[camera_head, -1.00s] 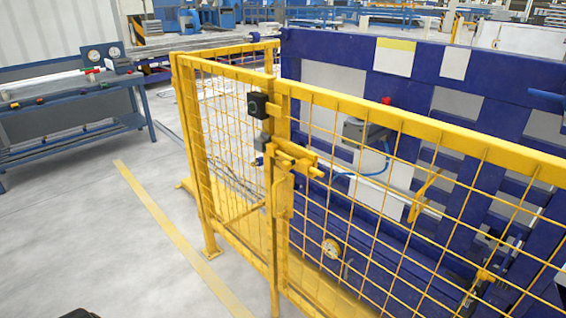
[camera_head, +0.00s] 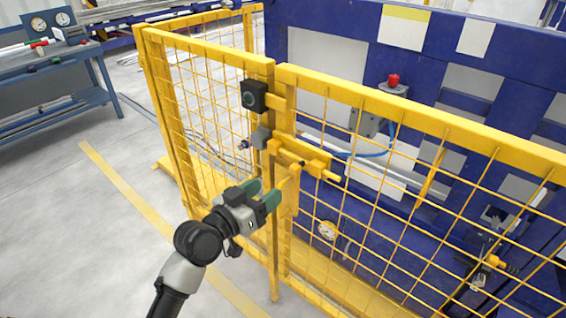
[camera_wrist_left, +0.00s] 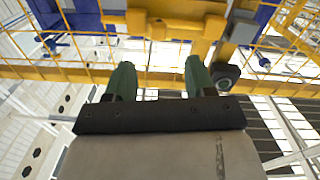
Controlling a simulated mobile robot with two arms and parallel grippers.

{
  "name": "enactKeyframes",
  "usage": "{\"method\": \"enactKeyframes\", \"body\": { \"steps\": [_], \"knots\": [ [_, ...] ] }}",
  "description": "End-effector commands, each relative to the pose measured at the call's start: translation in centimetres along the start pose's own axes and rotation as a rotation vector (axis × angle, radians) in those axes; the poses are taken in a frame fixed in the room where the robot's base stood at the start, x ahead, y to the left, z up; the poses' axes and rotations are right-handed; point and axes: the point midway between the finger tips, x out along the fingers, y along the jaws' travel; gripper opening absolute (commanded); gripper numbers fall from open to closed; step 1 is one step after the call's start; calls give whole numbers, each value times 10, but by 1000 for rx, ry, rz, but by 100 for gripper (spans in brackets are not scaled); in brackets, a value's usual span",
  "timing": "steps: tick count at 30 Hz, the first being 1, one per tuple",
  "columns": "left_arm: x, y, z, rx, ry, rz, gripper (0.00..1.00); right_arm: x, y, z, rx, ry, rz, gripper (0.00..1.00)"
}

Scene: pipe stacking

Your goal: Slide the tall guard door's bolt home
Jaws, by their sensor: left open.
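The tall guard door (camera_head: 380,125) is a yellow frame with wire mesh, standing upright beside a yellow post. Its yellow bolt (camera_head: 318,168) lies across the door's left edge, with a rod end sticking out to the right. A yellow upright handle (camera_head: 291,192) is just below it. My left gripper (camera_head: 268,189) is open, its green fingers in front of the post, below and left of the bolt and apart from it in the picture. In the left wrist view the open fingers (camera_wrist_left: 158,72) point toward the yellow bolt housing (camera_wrist_left: 165,22), with nothing between them. My right gripper is out of view.
A black box (camera_head: 255,95) and a grey block (camera_head: 261,137) are fixed on the post near the bolt. A blue machine (camera_head: 330,30) stands behind the fence. A workbench (camera_head: 60,70) is at the far left.

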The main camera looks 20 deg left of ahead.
Motion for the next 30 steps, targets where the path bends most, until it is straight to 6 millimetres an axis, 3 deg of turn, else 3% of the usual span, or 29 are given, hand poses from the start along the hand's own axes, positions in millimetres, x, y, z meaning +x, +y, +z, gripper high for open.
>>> {"method": "enactKeyframes", "body": {
  "steps": [6, 15, 21, 30],
  "knots": [
    [36, 0, -2, -5, 1, 0, 55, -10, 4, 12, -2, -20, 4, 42],
    [88, 0, 0, -4, -1, 0, 55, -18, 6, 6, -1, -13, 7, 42],
    [102, 0, 1, -2, -1, -1, 55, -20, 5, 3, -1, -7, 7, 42],
    [103, 0, 1, -2, -2, -1, 52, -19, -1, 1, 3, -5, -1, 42]
  ]
}}
